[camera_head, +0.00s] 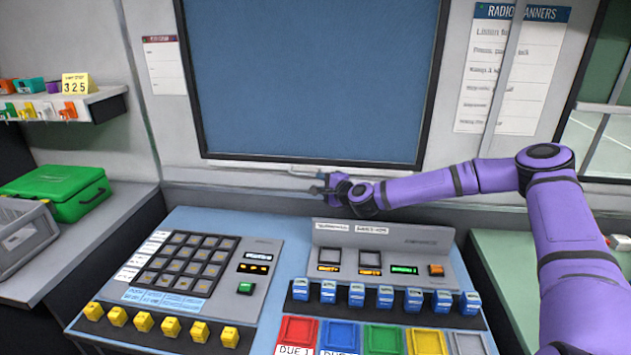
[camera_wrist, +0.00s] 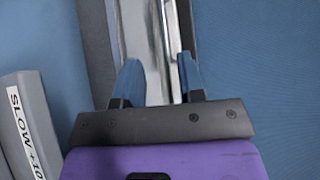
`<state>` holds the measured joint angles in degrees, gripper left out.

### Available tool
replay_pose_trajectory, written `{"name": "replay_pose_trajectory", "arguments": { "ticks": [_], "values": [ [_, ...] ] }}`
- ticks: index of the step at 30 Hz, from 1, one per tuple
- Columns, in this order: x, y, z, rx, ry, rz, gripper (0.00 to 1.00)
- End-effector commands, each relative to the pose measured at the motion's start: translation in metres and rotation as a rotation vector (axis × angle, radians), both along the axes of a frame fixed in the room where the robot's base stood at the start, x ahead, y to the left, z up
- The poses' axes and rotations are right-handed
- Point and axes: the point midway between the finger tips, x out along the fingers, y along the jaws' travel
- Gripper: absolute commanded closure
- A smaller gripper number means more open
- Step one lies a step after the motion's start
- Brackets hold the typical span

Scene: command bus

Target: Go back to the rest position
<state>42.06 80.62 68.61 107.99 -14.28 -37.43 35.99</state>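My gripper (camera_head: 322,190) is at the end of my purple arm, which reaches in from the right of the head view. It hangs in the air behind the desk consoles, in front of the lower edge of the big blue board, and points left. In the wrist view my gripper (camera_wrist: 160,78) has its two blue fingers apart. I see nothing held between them, only the pale ledge and dark frame behind.
A keypad console (camera_head: 197,265) with yellow tags stands left on the blue desk. A display console (camera_head: 385,260) with several blue tags stands right, behind coloured trays. A green case (camera_head: 62,190) sits on the left counter. The blue board (camera_head: 315,80) fills the back wall.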

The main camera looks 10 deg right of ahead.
Motion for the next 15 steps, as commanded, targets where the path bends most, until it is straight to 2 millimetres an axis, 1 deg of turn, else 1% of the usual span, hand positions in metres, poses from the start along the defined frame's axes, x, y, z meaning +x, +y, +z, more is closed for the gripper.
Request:
{"name": "replay_pose_trajectory", "arguments": {
  "ticks": [3,11,15],
  "values": [
    [-0.0039,-0.0018,0.0008,0.0,0.0,0.0,0.64],
    [-0.0043,-0.002,0.0007,0.0,0.0,0.0,0.64],
    [-0.0068,0.0019,0.0022,-0.02,0.0,0.017,0.64]
  ]
}}
